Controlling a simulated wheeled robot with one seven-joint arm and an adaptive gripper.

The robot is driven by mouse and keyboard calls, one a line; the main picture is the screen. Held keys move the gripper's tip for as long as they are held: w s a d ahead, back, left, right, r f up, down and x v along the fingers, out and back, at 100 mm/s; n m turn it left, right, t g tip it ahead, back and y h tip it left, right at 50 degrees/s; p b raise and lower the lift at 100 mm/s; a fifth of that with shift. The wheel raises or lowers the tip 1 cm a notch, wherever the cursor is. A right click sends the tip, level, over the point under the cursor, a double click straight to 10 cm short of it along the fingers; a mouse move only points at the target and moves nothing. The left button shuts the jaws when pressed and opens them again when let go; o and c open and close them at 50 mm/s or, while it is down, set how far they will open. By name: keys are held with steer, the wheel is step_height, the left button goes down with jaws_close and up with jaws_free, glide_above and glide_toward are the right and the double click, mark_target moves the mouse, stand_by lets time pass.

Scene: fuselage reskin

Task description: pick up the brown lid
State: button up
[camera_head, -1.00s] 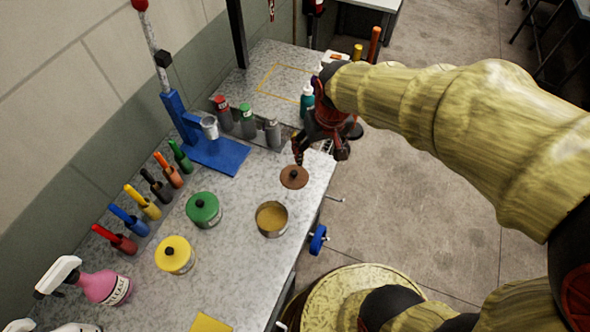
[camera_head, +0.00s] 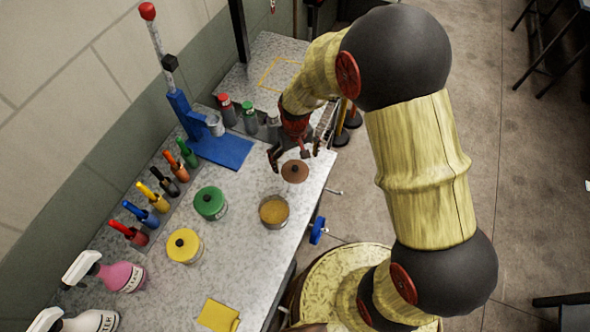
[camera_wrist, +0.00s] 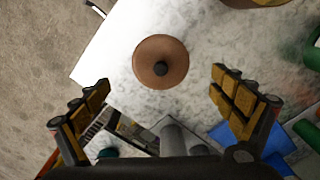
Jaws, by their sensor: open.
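The brown lid (camera_head: 295,171) is a round disc with a dark knob in its middle. It lies flat on the speckled worktop, just behind an open tin (camera_head: 273,210). My gripper (camera_head: 293,155) is above and just behind the lid, pointing down, with its fingers spread and nothing between them. In the wrist view the lid (camera_wrist: 161,62) lies ahead of the gap between the open fingertips (camera_wrist: 160,90), with its black knob in plain sight. The fingers are apart from the lid.
A green-lidded tin (camera_head: 210,203) and a yellow-lidded tin (camera_head: 184,246) stand to the left. A blue stand (camera_head: 222,150) and several bottles are behind. A yellow sheet (camera_head: 217,315) lies at the front. The worktop's right edge is close to the lid.

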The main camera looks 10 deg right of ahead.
mark_target(295, 168)
step_height(295, 168, down, 4)
steer(key=shift+f, duration=0.25)
steer(key=shift+c, duration=1)
steer(key=c, duration=1.1)
steer(key=shift+s, duration=0.2)
steer(key=c, duration=1.1)
steer(key=shift+f, duration=0.1)
jaws_close()
